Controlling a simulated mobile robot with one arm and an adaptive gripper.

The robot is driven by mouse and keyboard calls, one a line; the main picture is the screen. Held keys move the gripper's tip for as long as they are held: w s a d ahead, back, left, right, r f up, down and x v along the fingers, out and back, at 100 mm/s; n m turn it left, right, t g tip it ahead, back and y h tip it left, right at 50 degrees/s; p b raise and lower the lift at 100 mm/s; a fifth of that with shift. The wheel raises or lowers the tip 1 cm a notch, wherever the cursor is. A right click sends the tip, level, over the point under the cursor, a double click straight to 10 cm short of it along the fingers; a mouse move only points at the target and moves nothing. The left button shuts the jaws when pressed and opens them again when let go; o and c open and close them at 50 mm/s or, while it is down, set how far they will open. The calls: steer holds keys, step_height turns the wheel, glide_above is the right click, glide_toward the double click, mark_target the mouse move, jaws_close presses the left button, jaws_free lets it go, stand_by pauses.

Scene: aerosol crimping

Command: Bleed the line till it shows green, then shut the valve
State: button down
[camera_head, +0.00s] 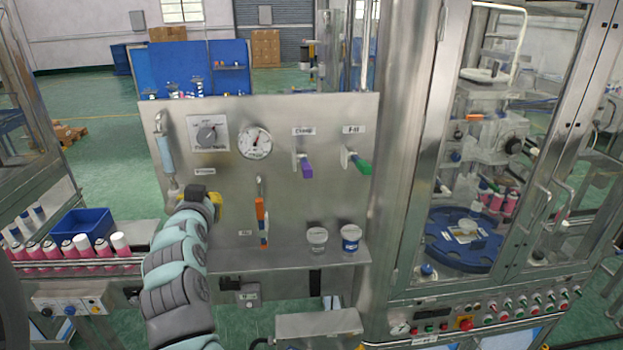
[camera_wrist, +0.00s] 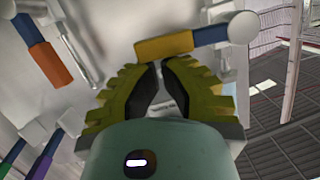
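A steel panel (camera_head: 290,190) faces me. It carries a round white gauge (camera_head: 255,143), a square-plated dial (camera_head: 208,135) and a light-blue vertical tube (camera_head: 166,155) at left. A purple-handled valve (camera_head: 306,166), a green-handled valve (camera_head: 358,163) and an orange-and-blue handle (camera_head: 260,210) are on it. The orange-and-blue handle also shows in the wrist view (camera_wrist: 50,62). My gripper (camera_head: 214,198) is at the panel's left, below the tube. No grip on that handle is evident.
Two small tubs, one grey-white (camera_head: 317,238) and one blue-banded (camera_head: 351,238), stand on the shelf below the panel. Pink cans (camera_head: 67,250) and a blue bin (camera_head: 80,224) are at left. A glazed steel machine (camera_head: 480,150) closes off the right.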

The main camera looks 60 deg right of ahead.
steer(key=f+m+b, duration=0.1)
steer(key=b, duration=0.1)
steer(key=f+m+b, duration=0.1)
steer(key=f+m+t+b, duration=0.1)
steer(key=b, duration=0.1)
steer(key=shift+s+d+f+y+b, duration=0.2)
steer(key=shift+s+f+y+b, duration=0.05)
steer(key=shift+y+b, duration=0.1)
steer(key=shift+w+a+f+m+t+b, duration=0.4)
steer(key=shift+f+m+b, duration=0.4)
steer(key=shift+m+b, duration=0.9)
steer(key=shift+w+a+f+m+t+b, duration=0.35)
steer(key=shift+f+m+b, duration=0.5)
steer(key=shift+b, duration=1.6)
steer(key=shift+w+a+f+m+t+b, duration=0.3)
steer(key=shift+f+m+t+b, duration=0.35)
steer(key=shift+m+b, duration=1.1)
steer(key=shift+w+n+b, duration=0.15)
steer(key=shift+n+b, duration=0.15)
steer(key=shift+b, duration=0.1)
